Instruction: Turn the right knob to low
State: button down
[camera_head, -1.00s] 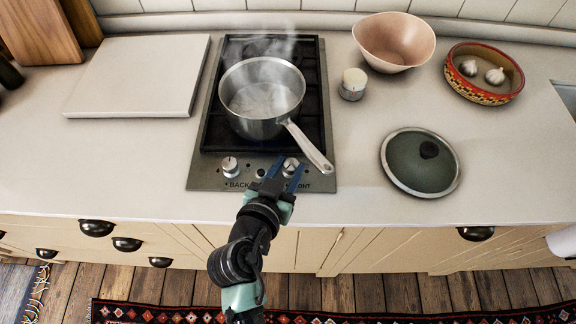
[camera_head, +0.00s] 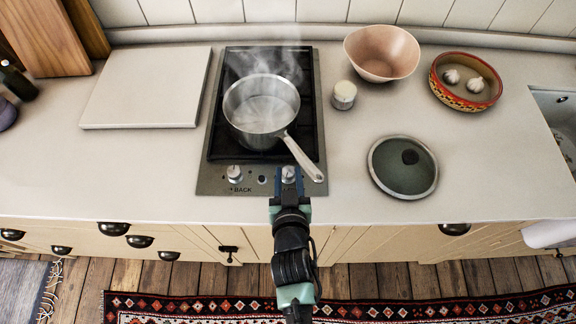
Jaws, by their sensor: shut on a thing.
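The right knob (camera_head: 289,173) is on the front panel of the black-and-steel hob. My gripper (camera_head: 287,178) is at this knob with its blue fingers around it, shut on it. The fingers and wrist hide most of the knob and the panel label beside it, so I cannot read its setting. The left knob (camera_head: 235,173) stands free above the word BACK. A steaming steel saucepan (camera_head: 262,107) sits on the hob, its handle (camera_head: 304,158) reaching out just above and right of my gripper.
A lid (camera_head: 403,167) lies on the counter to the right. A small jar (camera_head: 344,95), a pink bowl (camera_head: 382,53) and a patterned dish with garlic (camera_head: 466,80) stand behind it. A pale board (camera_head: 147,88) lies left of the hob. The front counter is clear.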

jog(key=shift+a+f, duration=0.1)
jog(key=shift+s, duration=0.1)
jog(key=c, duration=0.5)
grip_release()
jog(key=b+v, duration=0.1)
jog(key=v, duration=1.2)
jog(key=shift+d+b, duration=0.2)
jog(key=shift+b, duration=0.1)
